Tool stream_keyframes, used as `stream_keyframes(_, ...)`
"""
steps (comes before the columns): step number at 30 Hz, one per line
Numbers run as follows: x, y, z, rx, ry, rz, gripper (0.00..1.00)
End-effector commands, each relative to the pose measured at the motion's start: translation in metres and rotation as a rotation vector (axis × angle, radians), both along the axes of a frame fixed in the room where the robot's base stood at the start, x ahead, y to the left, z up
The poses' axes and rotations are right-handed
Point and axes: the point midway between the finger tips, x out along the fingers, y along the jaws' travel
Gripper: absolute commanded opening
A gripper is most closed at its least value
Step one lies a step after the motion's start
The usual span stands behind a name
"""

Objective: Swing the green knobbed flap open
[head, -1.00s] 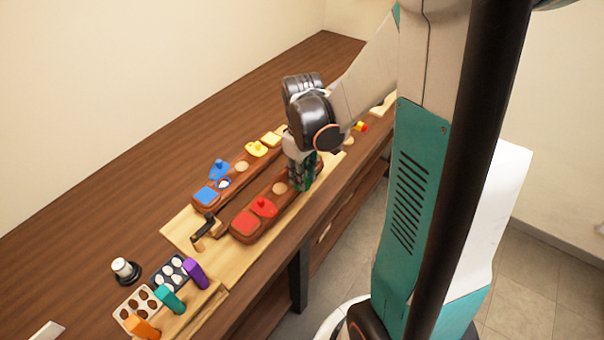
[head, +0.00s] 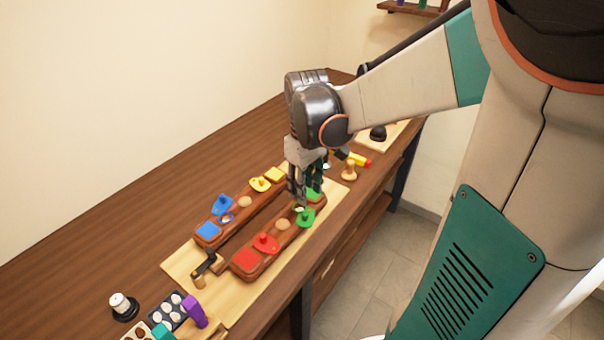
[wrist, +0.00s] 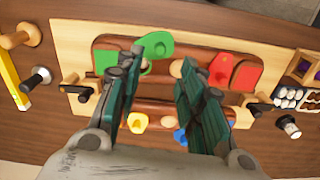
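The green flap (head: 305,218) with its knob sits on the front brown block (head: 283,243), toward its far end. It is turned outward, over the block's near edge, and a pale spot shows beside it. In the wrist view the green flap (wrist: 158,44) juts past the block's edge, and a green square (wrist: 105,61) lies to its left. My gripper (head: 301,198) is just above and behind the flap. In the wrist view my gripper (wrist: 160,58) has its fingers apart with nothing held between them; the left finger is close to the flap. Whether it touches is unclear.
The red flap (head: 266,243) lies on the same block. A second block behind carries the blue flap (head: 222,205) and yellow flap (head: 260,184). A black-handled latch (head: 205,265) stands at the near end. A purple peg (head: 195,313) and trays are nearer.

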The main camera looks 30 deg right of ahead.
Motion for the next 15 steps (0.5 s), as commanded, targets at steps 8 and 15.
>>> stream_keyframes(8, 0.000, 0.000, 0.028, 0.000, 0.000, 0.000, 0.36)
stream_keyframes(15, -0.001, 0.000, 0.031, 0.000, 0.000, 0.000, 0.36)
